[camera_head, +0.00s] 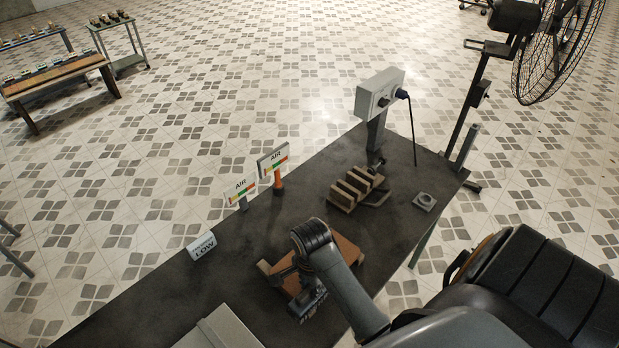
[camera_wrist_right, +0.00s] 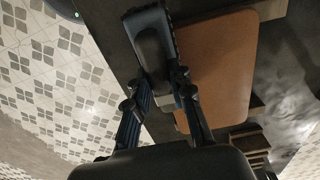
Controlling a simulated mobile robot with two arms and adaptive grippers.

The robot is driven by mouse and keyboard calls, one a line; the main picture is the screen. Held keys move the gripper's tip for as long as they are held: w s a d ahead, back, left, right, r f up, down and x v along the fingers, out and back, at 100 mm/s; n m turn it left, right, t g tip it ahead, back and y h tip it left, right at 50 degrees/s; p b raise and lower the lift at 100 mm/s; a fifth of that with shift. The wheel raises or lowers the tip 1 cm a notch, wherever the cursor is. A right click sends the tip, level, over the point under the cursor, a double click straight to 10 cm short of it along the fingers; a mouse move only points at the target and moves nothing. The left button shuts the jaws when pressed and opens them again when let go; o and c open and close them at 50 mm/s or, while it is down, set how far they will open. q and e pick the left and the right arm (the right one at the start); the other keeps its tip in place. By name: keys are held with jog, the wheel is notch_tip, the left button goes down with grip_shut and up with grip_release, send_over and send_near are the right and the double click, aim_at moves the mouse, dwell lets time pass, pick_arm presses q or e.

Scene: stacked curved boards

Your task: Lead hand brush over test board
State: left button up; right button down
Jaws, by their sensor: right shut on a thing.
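The test board (camera_head: 349,250) is a brown, slightly curved panel on the dark table; it also shows right of my fingers in the wrist view (camera_wrist_right: 222,70). My right gripper (camera_head: 296,284) is over the board's near left part in the head view and partly hides it. In the wrist view my right gripper (camera_wrist_right: 160,85) is shut on the dark hand brush (camera_wrist_right: 150,45), which lies along the board's left edge. Whether the bristles touch the board I cannot tell. My left gripper is not in view.
On the dark table (camera_head: 165,295) stand two AIR signs (camera_head: 241,190) (camera_head: 272,161), a LOW sign (camera_head: 201,245), a slatted wooden rack (camera_head: 355,188), a grey control box (camera_head: 380,93) and a small metal block (camera_head: 424,201). A pale box (camera_head: 220,330) sits at the near edge. A fan (camera_head: 555,50) stands beyond.

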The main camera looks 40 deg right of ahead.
jog(key=shift+w+d+r, duration=0.1)
jog(key=shift+w+d, duration=0.1)
jog(key=shift+d, duration=0.65)
jog(key=shift+w+d, duration=0.15)
jog(key=shift+d, duration=0.65)
jog(key=shift+r, duration=0.2)
jog(key=shift+a+r, duration=0.1)
jog(key=shift+r, duration=0.5)
jog(key=shift+r, duration=3)
